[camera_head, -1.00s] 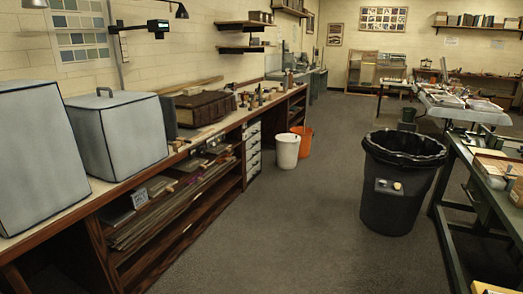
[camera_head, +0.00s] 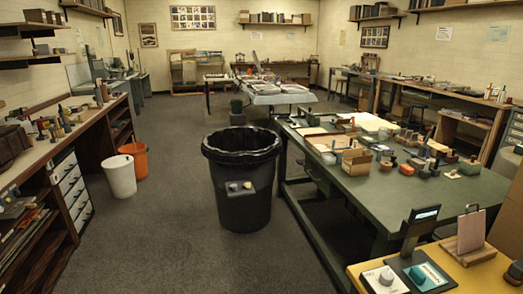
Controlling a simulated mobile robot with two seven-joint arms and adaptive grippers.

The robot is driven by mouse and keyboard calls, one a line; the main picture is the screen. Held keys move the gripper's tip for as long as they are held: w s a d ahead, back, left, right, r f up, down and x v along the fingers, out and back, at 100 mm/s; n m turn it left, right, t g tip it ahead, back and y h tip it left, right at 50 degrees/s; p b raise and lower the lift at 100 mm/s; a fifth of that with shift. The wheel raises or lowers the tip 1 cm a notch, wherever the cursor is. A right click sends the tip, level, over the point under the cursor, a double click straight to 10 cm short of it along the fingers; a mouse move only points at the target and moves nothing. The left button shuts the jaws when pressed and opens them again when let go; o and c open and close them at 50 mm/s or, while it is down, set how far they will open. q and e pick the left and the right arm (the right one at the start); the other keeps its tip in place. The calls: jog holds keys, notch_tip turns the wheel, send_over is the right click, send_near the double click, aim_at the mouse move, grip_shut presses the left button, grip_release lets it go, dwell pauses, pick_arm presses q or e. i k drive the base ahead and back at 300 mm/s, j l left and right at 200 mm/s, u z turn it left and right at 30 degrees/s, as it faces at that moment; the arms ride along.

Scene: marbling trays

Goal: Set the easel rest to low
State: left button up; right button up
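A small wooden easel-like stand (camera_head: 468,255) with a pale pinkish board (camera_head: 471,231) upright on it is on the yellow tabletop (camera_head: 440,278) at the lower right. I take it for the easel; its rest and its setting are too small to tell. Left of it stands a dark device (camera_head: 417,232) with a small screen and a tilted head. A white block with a dark knob (camera_head: 386,277) lies at the table's left edge. Neither of my grippers is in view.
A black-lined bin (camera_head: 242,185) stands on the floor in the middle, left of a cluttered green table (camera_head: 385,195). White (camera_head: 119,177) and orange (camera_head: 134,160) buckets stand by the left bench (camera_head: 62,137). The floor aisle between is clear.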

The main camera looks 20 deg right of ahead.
aim_at(472, 227)
jog(key=i+z, duration=0.45)
jog(key=i+j+z, duration=0.2)
jog(key=z, duration=0.25)
jog(key=i+j+z, duration=0.3)
jog(key=z, duration=0.2)
jog(key=i+j+z, duration=0.6)
jog(key=j+z, duration=0.3)
jog(key=i+j+z, duration=0.1)
jog(key=j+z, duration=0.75)
jog(key=j, duration=0.65)
